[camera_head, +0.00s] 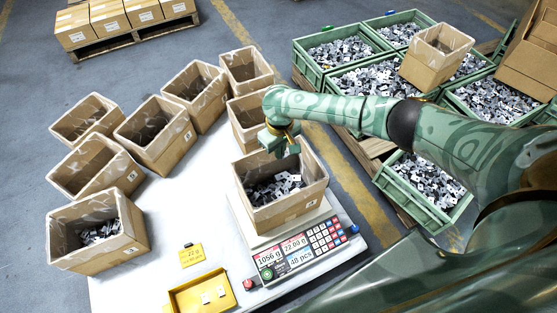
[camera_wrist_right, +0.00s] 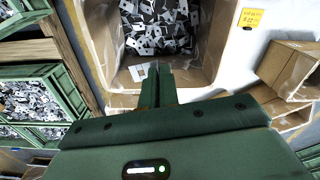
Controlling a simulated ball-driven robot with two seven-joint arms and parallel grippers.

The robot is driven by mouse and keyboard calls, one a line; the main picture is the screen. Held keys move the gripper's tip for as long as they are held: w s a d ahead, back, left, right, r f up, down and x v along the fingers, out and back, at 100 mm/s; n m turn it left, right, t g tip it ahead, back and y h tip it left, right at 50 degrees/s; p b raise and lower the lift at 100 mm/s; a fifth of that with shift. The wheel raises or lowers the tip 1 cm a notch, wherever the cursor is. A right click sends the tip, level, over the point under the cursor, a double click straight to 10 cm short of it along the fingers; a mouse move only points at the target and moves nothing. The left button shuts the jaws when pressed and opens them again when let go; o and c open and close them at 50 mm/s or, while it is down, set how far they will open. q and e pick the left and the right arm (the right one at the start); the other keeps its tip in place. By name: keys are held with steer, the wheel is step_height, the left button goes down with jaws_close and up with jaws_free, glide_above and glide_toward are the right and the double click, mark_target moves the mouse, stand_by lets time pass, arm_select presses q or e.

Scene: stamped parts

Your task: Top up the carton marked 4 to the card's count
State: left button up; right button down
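An open carton (camera_head: 282,210) stands on the scale (camera_head: 300,240), with grey stamped parts (camera_head: 275,187) inside; they also show in the wrist view (camera_wrist_right: 160,30). The scale reads 1056 g, 22.00 g and 48 pcs. A yellow card (camera_head: 192,255) showing 22 g lies on the table; its smaller print is unreadable. My right gripper (camera_head: 283,148) is at the carton's far rim. In the wrist view its fingers (camera_wrist_right: 160,85) are close together and seem shut; I see no part between them. I cannot read a 4 on any carton. My left gripper is out of view.
Several cartons stand left and behind on the white table (camera_head: 160,220); the front-left one (camera_head: 95,235) holds some parts. A yellow tray (camera_head: 203,295) is at the front. Green crates (camera_head: 425,190) of parts stand right, one carrying a carton (camera_head: 436,55).

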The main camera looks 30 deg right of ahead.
steer(key=c, duration=1.6)
jaws_free()
steer(key=shift+r, duration=0.1)
